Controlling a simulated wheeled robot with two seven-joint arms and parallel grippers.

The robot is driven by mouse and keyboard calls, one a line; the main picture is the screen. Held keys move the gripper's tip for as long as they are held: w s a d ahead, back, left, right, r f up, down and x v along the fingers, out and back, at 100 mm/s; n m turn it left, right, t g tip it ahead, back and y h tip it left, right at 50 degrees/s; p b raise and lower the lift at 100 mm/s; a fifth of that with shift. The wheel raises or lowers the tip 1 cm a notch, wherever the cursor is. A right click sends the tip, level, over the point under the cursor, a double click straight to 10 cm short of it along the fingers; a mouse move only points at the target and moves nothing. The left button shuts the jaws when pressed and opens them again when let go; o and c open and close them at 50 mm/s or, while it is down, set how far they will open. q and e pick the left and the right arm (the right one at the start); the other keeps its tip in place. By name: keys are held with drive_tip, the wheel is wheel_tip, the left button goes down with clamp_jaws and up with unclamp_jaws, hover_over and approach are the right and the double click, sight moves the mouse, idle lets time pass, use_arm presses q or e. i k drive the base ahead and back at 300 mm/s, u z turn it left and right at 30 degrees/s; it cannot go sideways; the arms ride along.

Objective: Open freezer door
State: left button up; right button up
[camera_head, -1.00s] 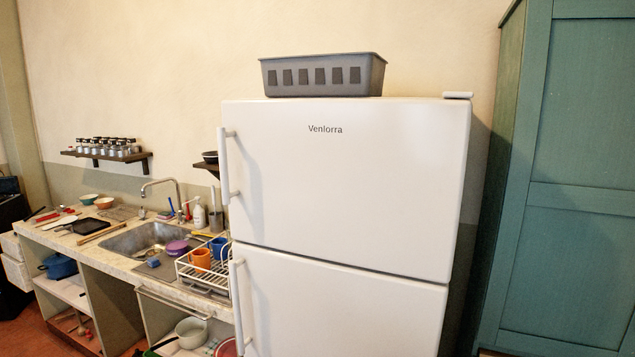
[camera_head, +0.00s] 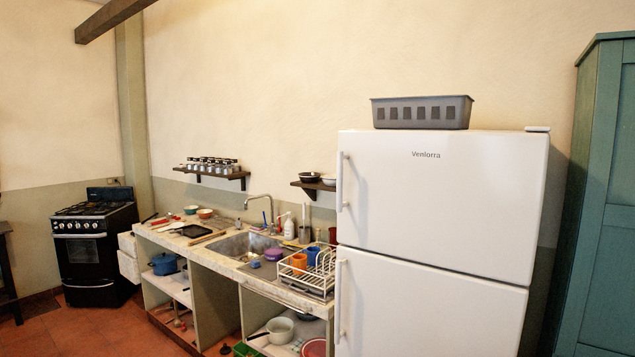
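The white fridge stands at the right of the head view. Its upper door, the freezer door (camera_head: 437,205), is shut flush against the body. The freezer door's vertical white handle (camera_head: 342,181) is on its left edge. The lower fridge door (camera_head: 425,312) is also shut, with its own handle (camera_head: 339,300) on the left edge. Neither of my grippers shows in the view.
A grey basket (camera_head: 422,113) sits on top of the fridge. A counter with a sink (camera_head: 240,246) and a dish rack (camera_head: 308,272) stands just left of it. A teal cabinet (camera_head: 606,200) is close on the right. A black stove (camera_head: 95,247) is far left, with open red floor before it.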

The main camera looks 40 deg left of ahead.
sight(471, 202)
drive_tip(key=z, duration=0.35)
drive_tip(key=k, duration=0.25)
drive_tip(key=u, duration=1.4)
drive_tip(key=i, duration=1.6)
drive_tip(key=z, duration=0.85)
